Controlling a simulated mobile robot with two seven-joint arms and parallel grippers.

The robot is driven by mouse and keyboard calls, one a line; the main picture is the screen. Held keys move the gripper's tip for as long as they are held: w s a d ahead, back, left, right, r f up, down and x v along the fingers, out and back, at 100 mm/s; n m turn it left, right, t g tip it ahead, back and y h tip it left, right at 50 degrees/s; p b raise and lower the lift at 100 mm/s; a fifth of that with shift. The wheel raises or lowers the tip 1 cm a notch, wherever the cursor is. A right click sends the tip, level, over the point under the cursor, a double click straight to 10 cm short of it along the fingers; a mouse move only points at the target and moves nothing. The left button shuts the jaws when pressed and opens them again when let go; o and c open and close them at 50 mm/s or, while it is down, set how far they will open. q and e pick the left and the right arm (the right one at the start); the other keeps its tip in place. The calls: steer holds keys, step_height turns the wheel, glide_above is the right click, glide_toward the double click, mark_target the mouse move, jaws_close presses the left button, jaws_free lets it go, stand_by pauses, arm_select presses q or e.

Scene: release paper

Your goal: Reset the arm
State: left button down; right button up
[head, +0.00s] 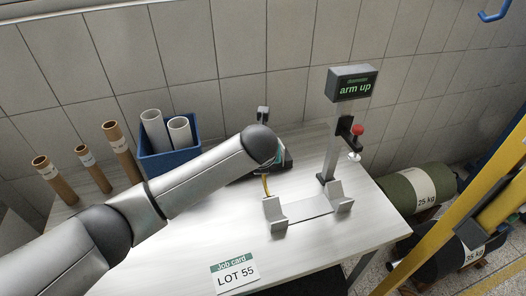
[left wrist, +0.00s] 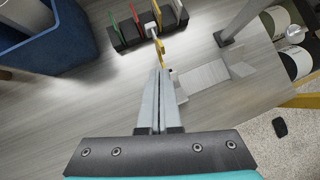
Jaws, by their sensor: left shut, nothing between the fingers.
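The test stand (head: 329,150) rises at the table's right side, and its display (head: 352,84) reads "arm up". A dark arm (head: 344,129) with a red knob (head: 358,129) and a small pale disc below sticks out from the post. A grey cradle (head: 306,207) with two upright ends stands at its foot. The post (left wrist: 237,22) and cradle (left wrist: 204,77) also show in the left wrist view. My left gripper (left wrist: 159,74) is shut and empty, left of the cradle; in the head view my wrist mostly hides it. My right gripper is not in view.
A dark rack with coloured dividers (left wrist: 132,32) and a yellow piece (left wrist: 160,47) lie just beyond my fingertips. A blue bin (head: 168,163) with white tubes and several brown tubes stand at left. A job card (head: 235,273) lies in front. A yellow rail (head: 450,225) crosses at right.

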arm_select(q)
steer(key=s+f+n+g+h, duration=0.1)
steer(key=s+f+n, duration=0.2)
steer(key=s+n, duration=0.5)
steer(key=s+f+n+g+h, duration=0.1)
steer(key=s+f+n, duration=0.2)
steer(key=s+n, duration=0.45)
steer(key=s+a+n+g+y, duration=0.2)
steer(key=s+a+n, duration=1.4)
steer(key=s+n, duration=0.25)
step_height(320, 180, down, 31)
steer(key=g+b, duration=0.1)
steer(key=b, duration=0.9)
steer(key=s+a+f+b, duration=0.1)
steer(key=s+f+b, duration=0.4)
steer(key=f, duration=0.8)
steer(key=s+a+f+g+b, duration=0.1)
steer(key=s+f+b, duration=0.4)
steer(key=s+f, duration=0.6)
steer(key=shift+s+f+m+g, duration=0.15)
steer(key=shift+f+m+g, duration=0.15)
steer(key=shift+f, duration=0.65)
